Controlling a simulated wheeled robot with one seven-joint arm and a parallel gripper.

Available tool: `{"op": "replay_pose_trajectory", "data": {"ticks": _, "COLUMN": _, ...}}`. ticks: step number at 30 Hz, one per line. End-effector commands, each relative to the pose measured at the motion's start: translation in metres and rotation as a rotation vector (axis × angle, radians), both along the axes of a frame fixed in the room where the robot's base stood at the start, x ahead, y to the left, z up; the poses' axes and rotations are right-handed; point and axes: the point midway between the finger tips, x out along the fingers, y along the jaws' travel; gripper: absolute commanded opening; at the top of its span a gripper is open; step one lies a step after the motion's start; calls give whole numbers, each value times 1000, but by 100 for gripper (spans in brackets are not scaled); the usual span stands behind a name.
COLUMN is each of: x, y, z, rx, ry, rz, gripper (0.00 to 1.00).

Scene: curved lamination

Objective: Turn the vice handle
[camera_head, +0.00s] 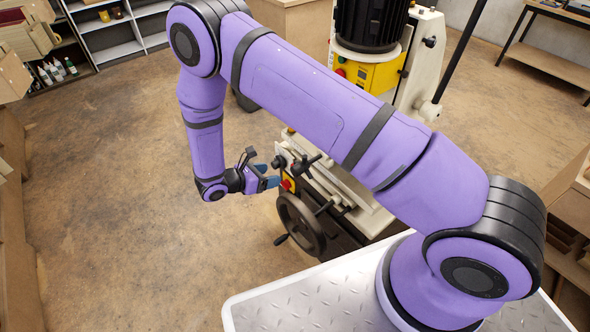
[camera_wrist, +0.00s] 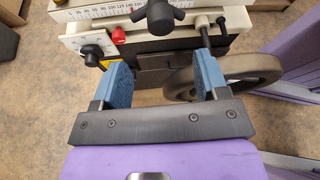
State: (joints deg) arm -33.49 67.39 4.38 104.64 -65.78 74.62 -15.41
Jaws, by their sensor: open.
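A machine with a black T-shaped handle (camera_wrist: 168,16) stands in front of my gripper; I cannot tell for sure whether this is the vice handle. In the head view, dark handles (camera_head: 305,164) show at the machine's near end. Below them is a dark handwheel (camera_head: 301,224) with a small crank grip; the handwheel (camera_wrist: 262,70) also shows at right in the wrist view. My gripper (camera_head: 267,175) is open, its blue fingers pointing at the machine. In the wrist view, my gripper (camera_wrist: 161,68) has nothing between its fingers. The T-shaped handle lies beyond the gap; the right finger overlaps the handwheel's left edge.
A black knob (camera_wrist: 91,51) and a red button (camera_wrist: 118,35) sit left of the T-shaped handle. A yellow control box (camera_head: 372,74) is on the machine's column. Open floor (camera_head: 120,200) lies to the left. Shelves (camera_head: 110,35) stand at the back left.

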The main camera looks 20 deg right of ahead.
Motion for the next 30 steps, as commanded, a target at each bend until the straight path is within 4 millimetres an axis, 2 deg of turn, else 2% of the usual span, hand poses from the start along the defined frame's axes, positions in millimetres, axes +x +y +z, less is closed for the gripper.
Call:
{"op": "replay_pose_trajectory", "data": {"ticks": 5, "x": 3, "y": -12, "z": -7, "rx": -4, "ry": 3, "rz": 2, "gripper": 67}}
{"op": "replay_pose_trajectory", "data": {"ticks": 19, "x": 18, "y": -82, "z": -35, "rx": -3, "ry": 2, "rz": 0, "gripper": 67}}
{"op": "replay_pose_trajectory", "data": {"ticks": 24, "x": 21, "y": -93, "z": -40, "rx": -1, "ry": 2, "rz": 2, "gripper": 67}}
{"op": "replay_pose_trajectory", "data": {"ticks": 30, "x": 22, "y": -97, "z": -42, "rx": -1, "ry": 2, "rz": 2, "gripper": 67}}
